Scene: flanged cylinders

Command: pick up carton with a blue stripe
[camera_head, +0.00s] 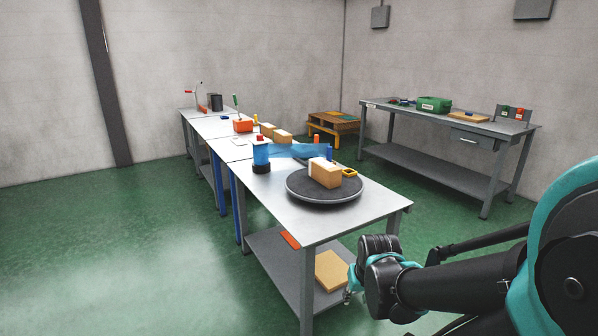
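A tan carton (325,173) stands on a round dark turntable (310,199) on the near table. One pale patch shows at its left end; I cannot make out a blue stripe on it. Two more tan cartons, one (283,136) nearer and one (267,130) farther, sit behind on the table line; their markings are too small to tell. My gripper (348,296) is at the end of my arm, low beside the near table's right front leg, well below and apart from the cartons. Its fingers are mostly hidden behind my wrist.
A translucent blue film (295,150) stretches behind the turntable from a blue roll (261,154). A tan board (332,270) lies on the lower shelf. A grey workbench (450,121) with a green box (434,104) stands at the right. The green floor at left is clear.

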